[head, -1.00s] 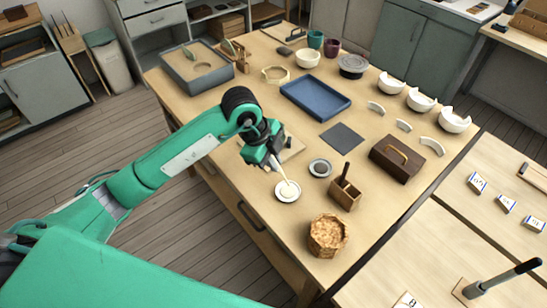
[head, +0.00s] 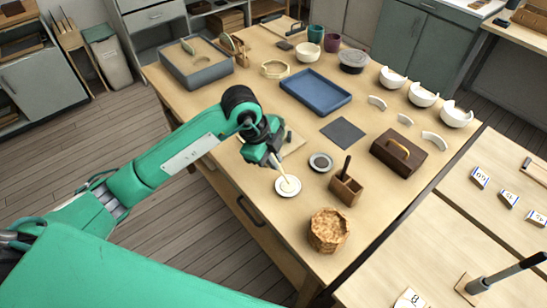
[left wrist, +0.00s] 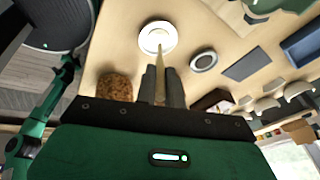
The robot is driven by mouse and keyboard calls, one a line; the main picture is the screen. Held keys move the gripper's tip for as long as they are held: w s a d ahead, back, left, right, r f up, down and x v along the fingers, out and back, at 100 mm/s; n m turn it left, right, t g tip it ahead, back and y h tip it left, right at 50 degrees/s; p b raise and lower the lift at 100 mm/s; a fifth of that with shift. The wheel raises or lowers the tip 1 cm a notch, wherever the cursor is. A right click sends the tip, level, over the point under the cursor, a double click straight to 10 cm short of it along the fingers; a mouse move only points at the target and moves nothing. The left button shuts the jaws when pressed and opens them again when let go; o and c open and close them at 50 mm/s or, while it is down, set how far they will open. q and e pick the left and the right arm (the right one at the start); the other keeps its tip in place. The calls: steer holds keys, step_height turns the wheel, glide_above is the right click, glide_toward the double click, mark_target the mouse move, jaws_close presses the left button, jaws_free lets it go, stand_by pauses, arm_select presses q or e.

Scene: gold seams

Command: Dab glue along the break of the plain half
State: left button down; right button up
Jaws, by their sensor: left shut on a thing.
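My left gripper (head: 273,161) is shut on a thin pale stick (head: 281,173), which slants down to a small white dish (head: 279,194). The stick's tip is at the cream-coloured glue (head: 291,184) in the dish. The left wrist view also shows the stick (left wrist: 160,68) between the two fingers, pointing at the dish (left wrist: 146,47). My right gripper is out of view.
Close to the dish are a small round dark-filled dish (head: 321,162), a wooden holder (head: 345,190) and a woven basket (head: 328,231). A blue tray (head: 316,92), dark mat (head: 342,132) and brown box (head: 398,153) lie further right. Broken white bowls (head: 423,95) line the right edge.

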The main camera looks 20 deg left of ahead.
arm_select(q)
steer(key=shift+f, duration=0.1)
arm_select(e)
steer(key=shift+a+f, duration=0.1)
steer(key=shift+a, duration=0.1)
arm_select(q)
steer(key=shift+f, duration=0.2)
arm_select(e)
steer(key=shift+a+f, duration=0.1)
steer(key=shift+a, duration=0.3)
arm_select(q)
steer(key=shift+f+b, duration=0.2)
steer(key=shift+b, duration=0.1)
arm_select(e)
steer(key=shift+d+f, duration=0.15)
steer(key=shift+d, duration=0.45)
arm_select(q)
steer(key=shift+f, duration=0.1)
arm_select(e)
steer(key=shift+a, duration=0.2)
